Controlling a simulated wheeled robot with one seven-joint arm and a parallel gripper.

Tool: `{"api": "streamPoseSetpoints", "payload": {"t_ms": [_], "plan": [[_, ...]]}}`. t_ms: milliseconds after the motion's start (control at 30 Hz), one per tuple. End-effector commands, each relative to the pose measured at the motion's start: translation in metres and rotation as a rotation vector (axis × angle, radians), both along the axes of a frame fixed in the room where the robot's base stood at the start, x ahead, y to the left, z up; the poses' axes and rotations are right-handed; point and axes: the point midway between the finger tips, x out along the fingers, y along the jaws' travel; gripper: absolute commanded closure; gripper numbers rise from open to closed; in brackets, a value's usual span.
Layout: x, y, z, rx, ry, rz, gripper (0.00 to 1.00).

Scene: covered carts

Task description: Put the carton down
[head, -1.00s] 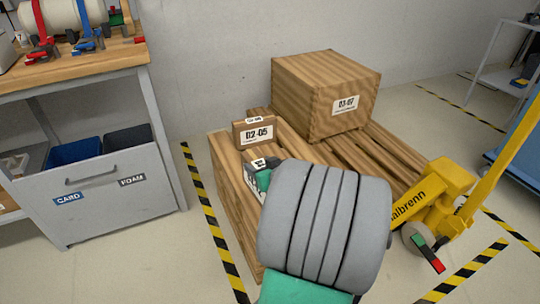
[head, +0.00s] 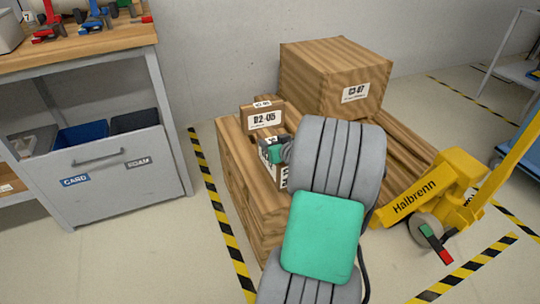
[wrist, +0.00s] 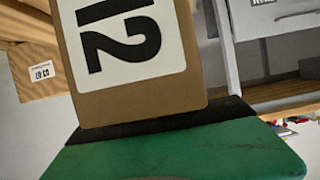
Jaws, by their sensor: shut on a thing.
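My gripper (head: 270,149) is shut on a brown carton (head: 283,178), mostly hidden behind my arm and gripper in the head view. In the wrist view the held carton (wrist: 135,60) fills the upper middle, with a white label reading 12, against a green, black-edged finger (wrist: 175,150). The carton is over the left part of the wooden pallet stack (head: 240,190), just in front of a small carton marked D2-05 (head: 264,118). Whether it touches the wood below or the D2-05 carton, I cannot tell.
A large carton marked D3-07 (head: 335,75) stands behind, at the right. A yellow pallet truck (head: 440,195) is at the right of the stack. A grey bench with bins (head: 115,175) is at the left. Striped floor tape (head: 215,210) runs beside the stack.

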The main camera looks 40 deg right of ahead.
Motion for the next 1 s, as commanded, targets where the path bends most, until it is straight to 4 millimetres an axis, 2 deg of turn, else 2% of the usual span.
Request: {"api": "streamPoseSetpoints", "payload": {"t_ms": [167, 333, 733, 767, 1000], "plan": [[0.013, 0.0, -0.013, -0.003, -0.004, 0.001, 1.0], [0.013, 0.0, -0.043, -0.003, -0.004, -0.001, 1.0], [0.013, 0.0, -0.046, -0.004, -0.005, 0.0, 1.0], [0.012, 0.001, -0.048, 0.0, -0.001, 0.0, 0.46], [0.012, 0.001, -0.047, 0.0, -0.001, 0.0, 0.26]]}}
